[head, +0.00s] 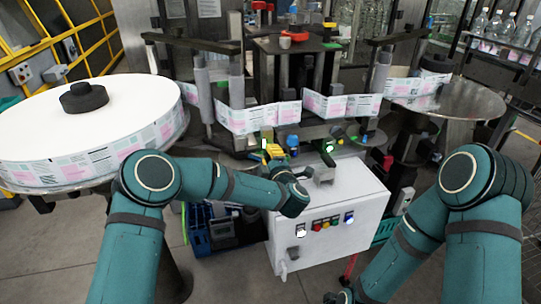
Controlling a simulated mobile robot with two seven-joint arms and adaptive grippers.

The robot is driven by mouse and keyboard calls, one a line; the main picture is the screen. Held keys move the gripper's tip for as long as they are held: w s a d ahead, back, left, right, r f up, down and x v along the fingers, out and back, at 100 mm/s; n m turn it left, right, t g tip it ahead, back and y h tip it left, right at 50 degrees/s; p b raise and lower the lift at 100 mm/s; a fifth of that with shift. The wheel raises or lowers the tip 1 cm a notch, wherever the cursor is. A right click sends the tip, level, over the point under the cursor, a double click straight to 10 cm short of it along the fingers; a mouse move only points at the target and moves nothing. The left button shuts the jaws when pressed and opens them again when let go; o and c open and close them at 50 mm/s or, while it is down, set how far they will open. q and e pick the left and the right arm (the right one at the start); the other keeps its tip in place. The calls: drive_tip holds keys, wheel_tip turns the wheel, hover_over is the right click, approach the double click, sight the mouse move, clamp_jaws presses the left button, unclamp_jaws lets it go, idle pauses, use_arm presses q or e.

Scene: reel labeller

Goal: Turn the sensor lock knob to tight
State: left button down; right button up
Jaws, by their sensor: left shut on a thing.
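My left gripper (271,156) is in the middle of the head view, over the back edge of the white control box. It is shut on a small part at the label path, which I take to be the sensor lock knob. The fingers and wrist mostly hide that part, so its turn position cannot be read. Yellow shows at the fingertips. A blue knob (292,141) stands just right of the gripper. A sensor body with a green light (328,148) is further right. My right gripper (340,297) is low at the bottom edge, mostly cut off, its fingers unclear.
A large label reel (45,118) lies on the left, and a metal disc (460,102) stands right. The label strip (245,117) runs across behind my gripper. The white control box (335,205) has buttons on its front. A blue crate (199,232) is on the floor.

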use_arm(q)
drive_tip(key=m, duration=0.6)
drive_tip(key=shift+d+r+m, duration=0.1)
drive_tip(key=shift+m, duration=0.2)
drive_tip(key=m, duration=0.5)
drive_tip(key=shift+p, duration=0.4)
drive_tip(key=shift+f, duration=0.25)
drive_tip(key=c, duration=0.7)
unclamp_jaws()
drive_tip(key=shift+c, duration=0.2)
drive_tip(key=shift+s, duration=0.1)
drive_tip(key=v, duration=1.1)
drive_tip(key=shift+s, duration=0.4)
